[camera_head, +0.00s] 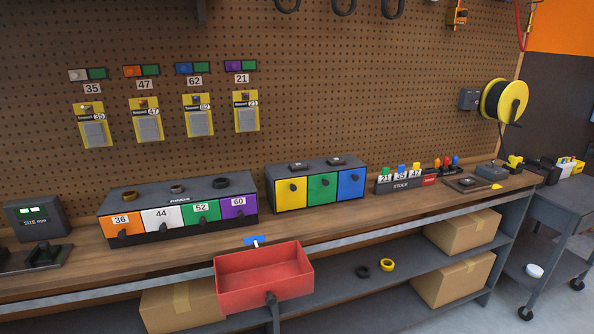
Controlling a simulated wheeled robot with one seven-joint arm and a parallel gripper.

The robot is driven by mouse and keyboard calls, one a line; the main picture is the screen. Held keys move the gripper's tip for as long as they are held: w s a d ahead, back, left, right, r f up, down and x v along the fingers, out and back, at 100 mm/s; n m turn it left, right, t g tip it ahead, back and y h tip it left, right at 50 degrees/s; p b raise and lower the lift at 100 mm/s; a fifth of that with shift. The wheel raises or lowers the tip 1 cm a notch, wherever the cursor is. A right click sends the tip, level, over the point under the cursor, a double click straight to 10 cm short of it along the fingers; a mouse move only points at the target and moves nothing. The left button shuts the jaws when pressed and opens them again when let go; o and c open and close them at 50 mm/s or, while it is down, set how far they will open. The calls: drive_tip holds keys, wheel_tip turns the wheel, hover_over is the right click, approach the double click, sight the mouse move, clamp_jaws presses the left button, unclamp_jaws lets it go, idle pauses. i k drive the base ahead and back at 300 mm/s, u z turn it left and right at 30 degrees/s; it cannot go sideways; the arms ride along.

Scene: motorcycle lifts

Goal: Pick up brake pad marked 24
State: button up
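I cannot make out any brake pad marked 24. Yellow packs with grey rectangular faces hang on the pegboard, and I cannot tell whether they hold brake pads. Their small numbers read about 35 (92,127), 47 (147,120), 62 (198,115) and 21 (246,112). A stock rack (400,186) on the bench holds green, blue and yellow items with tags that seem to read 21, 35 and 47. An empty-looking red open bin (262,272) with a dark front handle juts out at the bench front. My gripper is not in view.
The wooden bench (180,262) carries a drawer unit (180,210) marked 36, 44, 52, 60 and a unit with yellow, green and blue fronts (318,184). The lower shelf (350,310) holds boxes (462,232) and two rings. A grey cart (562,200) stands right.

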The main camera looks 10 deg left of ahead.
sight(298, 166)
drive_tip(key=u, duration=0.05)
drive_tip(key=i, duration=1)
drive_tip(key=z, duration=0.05)
